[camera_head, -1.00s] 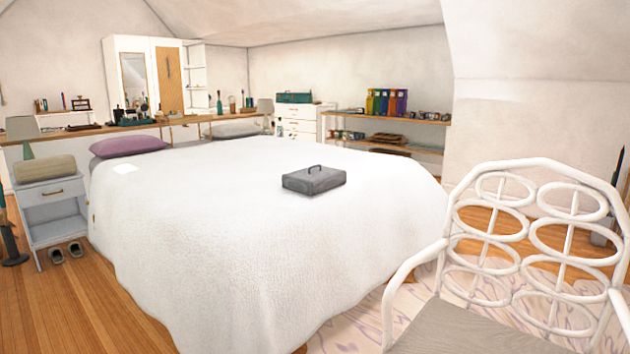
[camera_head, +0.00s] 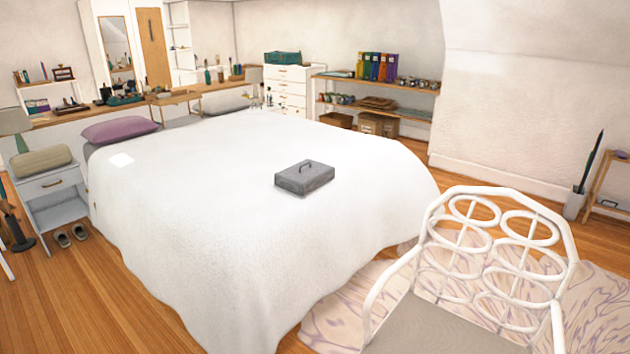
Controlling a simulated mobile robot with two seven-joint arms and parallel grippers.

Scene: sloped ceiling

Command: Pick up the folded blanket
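A beige-green folded, rounded bundle, which looks like the folded blanket (camera_head: 42,161), lies on top of the grey-blue nightstand (camera_head: 62,208) at the far left, beside the bed. It looks soft and thick; I cannot make out its separate folds. Nothing lies on top of it. Neither of my grippers shows in the head view.
A large bed (camera_head: 200,200) with a white cover fills the middle, with a grey box (camera_head: 305,178) on it. A white chair (camera_head: 490,250) stands front right. Slippers (camera_head: 71,237) lie before the nightstand. Wooden floor (camera_head: 110,305) is clear at front left.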

